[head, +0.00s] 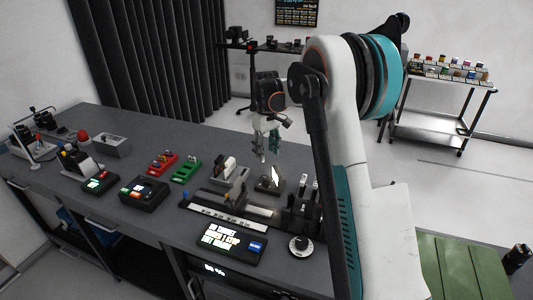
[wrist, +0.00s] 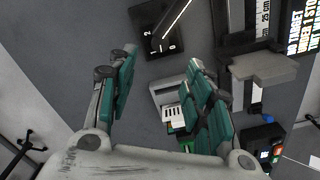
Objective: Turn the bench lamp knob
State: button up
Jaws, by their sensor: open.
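My gripper (head: 266,154) is open and empty above the far side of the bench, pointing down. In the wrist view its two teal-padded fingers (wrist: 162,62) stand wide apart with nothing between their pads. A dark square box (wrist: 150,45) lies beyond the fingertips at the top of that view. It carries the marks 0, 1 and 2 and a dark raised part with a bright white line, which looks like the lamp knob. The same box seems to be the small dark unit (head: 270,184) just below my gripper in the head view. Its top edge is cut off in the wrist view.
A ruled rail (head: 228,219) with grey blocks lies left of the box. Red (head: 163,163) and green trays (head: 186,170) stand farther left. Bare bench shows around the box's far side.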

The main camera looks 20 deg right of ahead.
aim_at(266, 178)
notch_tip(266, 178, down, 12)
jog(key=n+b, duration=0.6)
jog(key=shift+b, duration=0.3)
jog(key=shift+c, duration=0.2)
jog(key=c, duration=1)
